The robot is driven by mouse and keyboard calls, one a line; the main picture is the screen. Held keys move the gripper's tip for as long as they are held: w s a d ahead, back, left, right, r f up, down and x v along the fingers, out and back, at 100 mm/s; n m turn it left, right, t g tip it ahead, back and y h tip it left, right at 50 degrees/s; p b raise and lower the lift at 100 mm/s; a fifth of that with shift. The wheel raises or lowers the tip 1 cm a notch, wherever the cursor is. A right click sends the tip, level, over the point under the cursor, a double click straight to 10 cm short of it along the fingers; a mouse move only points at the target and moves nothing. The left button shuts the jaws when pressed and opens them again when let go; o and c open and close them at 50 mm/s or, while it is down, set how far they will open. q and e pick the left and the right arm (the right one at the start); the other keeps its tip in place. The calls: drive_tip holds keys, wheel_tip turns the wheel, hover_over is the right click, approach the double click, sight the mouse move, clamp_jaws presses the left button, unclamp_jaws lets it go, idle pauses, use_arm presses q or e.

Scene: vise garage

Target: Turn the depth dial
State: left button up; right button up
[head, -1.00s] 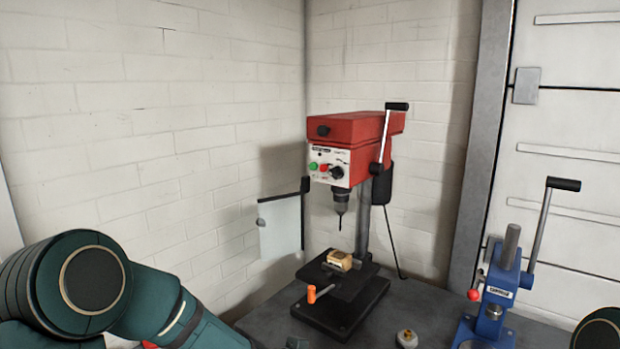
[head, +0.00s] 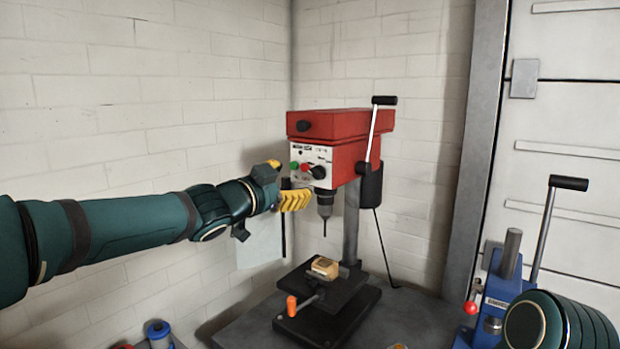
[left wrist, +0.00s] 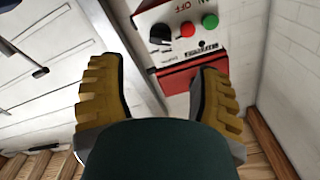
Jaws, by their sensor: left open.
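The red drill press (head: 342,125) stands on the bench in the corner. Its white front panel (head: 310,157) carries a black dial (head: 318,172) beside a red and a green button. A black knob (head: 303,126) is higher on the red housing. No readable label shows which one is the depth dial. My left gripper (head: 290,182) is open and empty just left of the panel. In the left wrist view, the black dial (left wrist: 160,33) is beyond the gap between the yellow fingertips (left wrist: 157,68), apart from them. My right gripper is not in view.
The drill chuck (head: 325,198) hangs right of my left gripper, above a black table holding a wooden block (head: 323,267). The lever (head: 374,135) is on the housing's right. A blue press (head: 500,290) stands at lower right. A pale sheet (head: 262,243) is behind my gripper.

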sight(313, 174)
use_arm(q)
drive_tip(key=x, duration=0.7)
drive_tip(key=shift+w+d, duration=0.2)
drive_tip(key=shift+w, duration=0.05)
clamp_jaws()
